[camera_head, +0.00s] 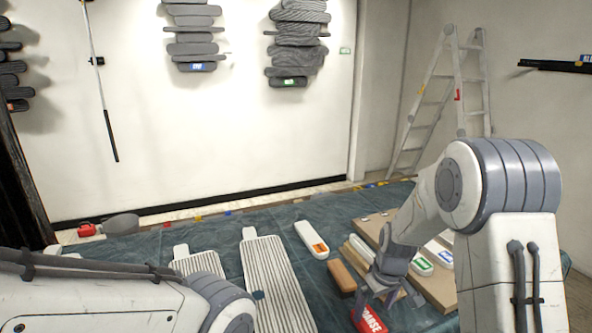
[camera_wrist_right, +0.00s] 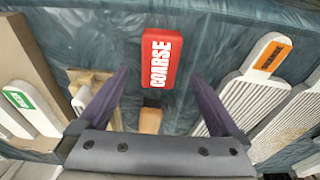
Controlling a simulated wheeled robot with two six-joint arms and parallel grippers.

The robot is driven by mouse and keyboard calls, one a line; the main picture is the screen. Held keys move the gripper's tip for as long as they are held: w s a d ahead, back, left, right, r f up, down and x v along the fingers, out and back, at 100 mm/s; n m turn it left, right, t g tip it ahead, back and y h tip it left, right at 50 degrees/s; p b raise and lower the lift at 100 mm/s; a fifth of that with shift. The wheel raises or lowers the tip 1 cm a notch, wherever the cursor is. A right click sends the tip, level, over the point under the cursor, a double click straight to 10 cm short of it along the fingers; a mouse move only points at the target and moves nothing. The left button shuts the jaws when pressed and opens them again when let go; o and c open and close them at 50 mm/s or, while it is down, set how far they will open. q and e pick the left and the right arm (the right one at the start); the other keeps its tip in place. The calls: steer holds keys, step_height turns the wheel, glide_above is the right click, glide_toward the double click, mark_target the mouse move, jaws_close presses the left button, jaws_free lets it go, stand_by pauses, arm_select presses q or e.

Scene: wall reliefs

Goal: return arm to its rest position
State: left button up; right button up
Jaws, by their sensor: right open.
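My right arm comes in from the right in the head view, with its gripper (camera_head: 378,298) pointing down over the cloth. The gripper is open and empty. A red block marked COARSE (camera_head: 369,320) lies on the cloth close to it. In the right wrist view, this red block (camera_wrist_right: 162,58) lies beyond the open fingers (camera_wrist_right: 161,82), with neither finger closed on it. Whether a fingertip touches it I cannot tell. Part of my left arm shows at the lower left of the head view; its gripper is out of view.
A tan block (camera_head: 342,276) and a wooden board (camera_head: 441,287) with labelled pale pieces lie near the right gripper. Ribbed pale panels (camera_head: 272,280) lie left of it on the dark cloth (camera_head: 215,237). A ladder (camera_head: 432,105) stands at the back right.

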mark_target(369, 319)
steer(key=f, duration=0.5)
steer(key=shift+w+a+f, duration=0.15)
steer(key=shift+w+f, duration=0.1)
steer(key=shift+w, duration=0.2)
steer(key=shift+r, duration=1.75)
